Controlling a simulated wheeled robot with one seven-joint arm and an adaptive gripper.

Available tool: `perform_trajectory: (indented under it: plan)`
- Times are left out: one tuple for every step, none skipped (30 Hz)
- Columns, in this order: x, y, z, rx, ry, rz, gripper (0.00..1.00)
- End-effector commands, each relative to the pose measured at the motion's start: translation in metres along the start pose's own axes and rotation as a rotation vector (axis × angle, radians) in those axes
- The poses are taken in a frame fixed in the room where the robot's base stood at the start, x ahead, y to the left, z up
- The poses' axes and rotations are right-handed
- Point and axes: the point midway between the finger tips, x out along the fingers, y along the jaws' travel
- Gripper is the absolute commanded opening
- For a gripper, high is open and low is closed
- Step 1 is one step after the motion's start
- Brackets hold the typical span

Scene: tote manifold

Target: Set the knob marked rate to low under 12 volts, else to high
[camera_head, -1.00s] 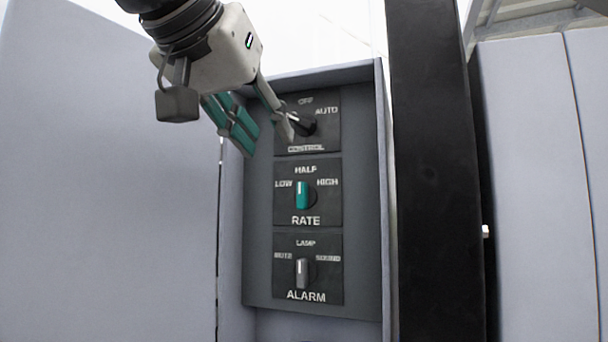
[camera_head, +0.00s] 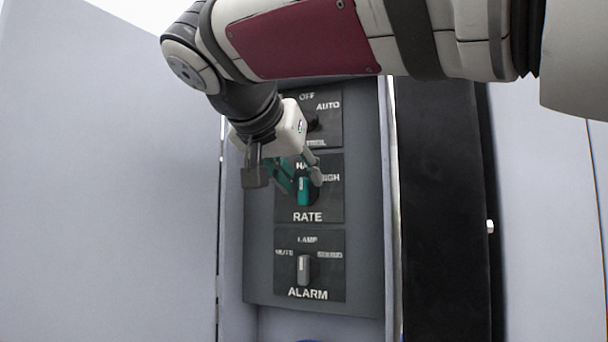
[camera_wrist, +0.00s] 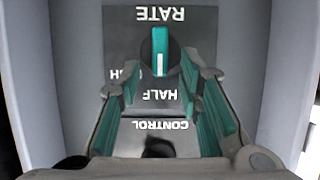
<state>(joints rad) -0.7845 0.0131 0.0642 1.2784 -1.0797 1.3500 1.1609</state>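The rate knob (camera_head: 303,191) is teal with a white pointer line and sits on the middle dark plate. Its pointer stands upright, towards HALF; it also shows in the wrist view (camera_wrist: 161,50), where the picture is upside down. My gripper (camera_head: 301,178) is in front of the upper part of the rate plate. In the wrist view my gripper (camera_wrist: 161,80) has its fingers apart, one on each side of the knob, with nothing between the pads touching it that I can see. The LOW mark is hidden behind the gripper in the head view. No voltage reading is in view.
The control knob (camera_head: 312,121) is above and partly covered by my arm. The alarm knob (camera_head: 304,269) is below, pointing up to LAMP. The panel's raised side wall (camera_head: 385,220) stands close on the right. A black post (camera_head: 440,210) is farther right.

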Motion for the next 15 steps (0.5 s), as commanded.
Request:
perform_trajectory:
  plan:
    - [0.0017,-0.0001,0.0001,0.0,0.0,0.0,0.33]
    - [0.0022,-0.0001,0.0001,0.0,0.0,0.0,0.33]
    - [0.0025,-0.0001,0.0001,0.0,0.0,0.0,0.33]
    - [0.0027,-0.0001,0.0001,0.0,0.0,0.0,0.33]
    - [0.0027,-0.0002,0.0001,0.0,0.0,0.0,0.33]
    - [0.0026,-0.0002,0.0001,0.0,0.0,0.0,0.33]
    - [0.0026,-0.0002,0.0001,0.0,0.0,0.0,0.33]
    - [0.0026,-0.0002,0.0001,0.0,0.0,0.0,0.33]
    - [0.0025,-0.0002,0.0001,0.0,0.0,0.0,0.33]
    - [0.0025,-0.0002,0.0001,0.0,0.0,0.0,0.26]
    - [0.0025,-0.0002,0.0001,0.0,0.0,0.0,0.19]
    - [0.0025,-0.0002,0.0001,0.0,0.0,0.0,0.1]
    - [0.0024,-0.0002,0.0001,0.0,0.0,0.0,0.03]
    - [0.0024,-0.0002,0.0001,0.0,0.0,0.0,0.0]
    - [0.0024,-0.0002,0.0001,0.0,0.0,0.0,0.0]
